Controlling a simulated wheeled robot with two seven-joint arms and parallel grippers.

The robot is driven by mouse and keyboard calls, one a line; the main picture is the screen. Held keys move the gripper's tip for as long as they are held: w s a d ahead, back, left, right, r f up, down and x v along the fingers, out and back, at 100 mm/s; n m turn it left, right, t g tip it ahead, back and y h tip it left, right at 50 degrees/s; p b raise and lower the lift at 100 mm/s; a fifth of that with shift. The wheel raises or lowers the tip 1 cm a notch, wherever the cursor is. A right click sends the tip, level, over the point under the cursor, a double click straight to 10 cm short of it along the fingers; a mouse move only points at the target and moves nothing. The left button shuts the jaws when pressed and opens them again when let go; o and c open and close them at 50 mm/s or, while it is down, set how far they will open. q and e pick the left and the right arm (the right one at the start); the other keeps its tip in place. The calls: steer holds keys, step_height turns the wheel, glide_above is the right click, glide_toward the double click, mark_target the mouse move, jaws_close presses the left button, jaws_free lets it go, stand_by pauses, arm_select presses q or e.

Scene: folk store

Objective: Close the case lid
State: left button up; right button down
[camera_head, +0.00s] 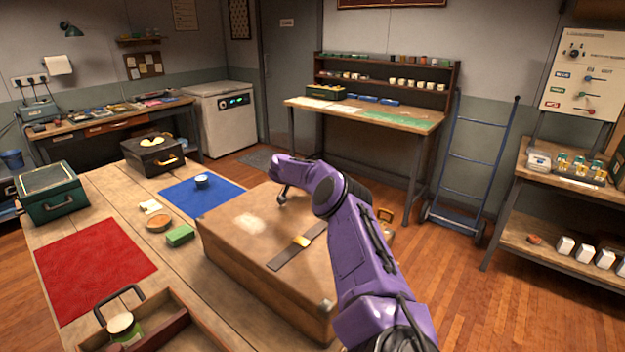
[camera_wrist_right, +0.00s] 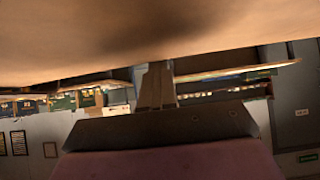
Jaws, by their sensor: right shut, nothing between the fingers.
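A large brown case (camera_head: 240,235) lies on the wooden table, its lid (camera_head: 255,222) down over it. A dark strap with a brass clasp (camera_head: 302,241) lies across the top. I cannot tell whether any gap is left at the lid's edge. My right arm reaches over the case from the front right. My right gripper (camera_head: 283,195) is over the lid's far part, shut and empty. In the right wrist view its shut fingers (camera_wrist_right: 157,82) point at a close brown surface (camera_wrist_right: 150,35); contact is unclear. My left gripper is out of view.
A green block (camera_head: 180,235) and a round orange-brown dish (camera_head: 158,224) sit left of the case. A blue mat (camera_head: 200,205) with a small tin lies behind it. A wooden tray (camera_head: 180,325) is at the front left, near a red mat (camera_head: 95,267).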

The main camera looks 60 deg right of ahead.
steer(key=r+p, duration=0.4)
steer(key=p, duration=0.1)
steer(key=shift+d+r, duration=0.25)
steer(key=shift+d, duration=0.1)
steer(key=d+r+b+v, duration=0.1)
steer(key=b+v, duration=0.1)
steer(key=v, duration=0.7)
steer(key=shift+s+r, duration=0.2)
steer(key=shift+r, duration=0.2)
steer(key=shift+w, duration=0.15)
